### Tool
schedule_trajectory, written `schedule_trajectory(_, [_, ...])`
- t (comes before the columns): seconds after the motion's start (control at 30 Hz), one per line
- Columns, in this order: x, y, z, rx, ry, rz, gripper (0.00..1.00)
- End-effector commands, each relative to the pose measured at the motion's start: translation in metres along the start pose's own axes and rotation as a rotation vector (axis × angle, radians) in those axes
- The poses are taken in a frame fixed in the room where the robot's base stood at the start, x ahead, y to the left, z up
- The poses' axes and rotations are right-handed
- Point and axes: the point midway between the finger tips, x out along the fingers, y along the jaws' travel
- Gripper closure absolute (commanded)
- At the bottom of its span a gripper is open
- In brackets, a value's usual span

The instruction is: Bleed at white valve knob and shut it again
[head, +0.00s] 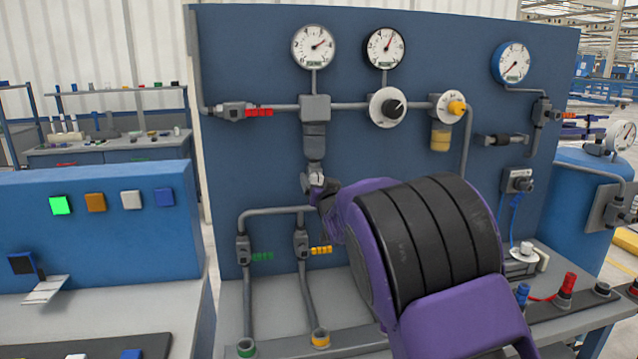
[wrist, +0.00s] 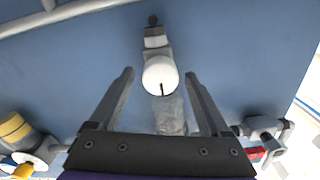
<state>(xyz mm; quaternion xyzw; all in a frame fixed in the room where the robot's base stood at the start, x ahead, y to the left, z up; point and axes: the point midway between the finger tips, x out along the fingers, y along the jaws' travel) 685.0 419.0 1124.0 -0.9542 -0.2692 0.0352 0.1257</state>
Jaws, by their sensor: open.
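The white valve knob (wrist: 161,77) is round with a dark slot mark pointing down in the wrist view. It sits on a grey fitting below the pipe block, and shows small in the head view (head: 316,179). My gripper (wrist: 159,74) is open, with one finger on each side of the knob. Gaps show between the knob and both fingers, so it appears not to be gripped. In the head view my purple arm reaches up to the knob from the lower right and hides most of the gripper.
Above the knob are a grey block (head: 315,109), a red-handled valve (head: 258,112) and dial gauges (head: 313,46). Green (head: 262,257) and yellow (head: 321,250) valve handles lie just below. A black regulator knob (head: 391,108) and a yellow knob (head: 456,107) are to the right.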

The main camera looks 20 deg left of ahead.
Motion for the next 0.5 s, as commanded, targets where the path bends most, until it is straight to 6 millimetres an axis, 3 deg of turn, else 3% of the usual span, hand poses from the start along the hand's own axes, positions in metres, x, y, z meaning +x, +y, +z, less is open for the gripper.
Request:
schedule_trajectory(0.1, [-0.0002,0.0001,0.0001,0.000,0.000,0.000,0.23])
schedule_trajectory(0.5, [-0.0004,0.0000,0.0002,0.000,0.000,0.000,0.95])
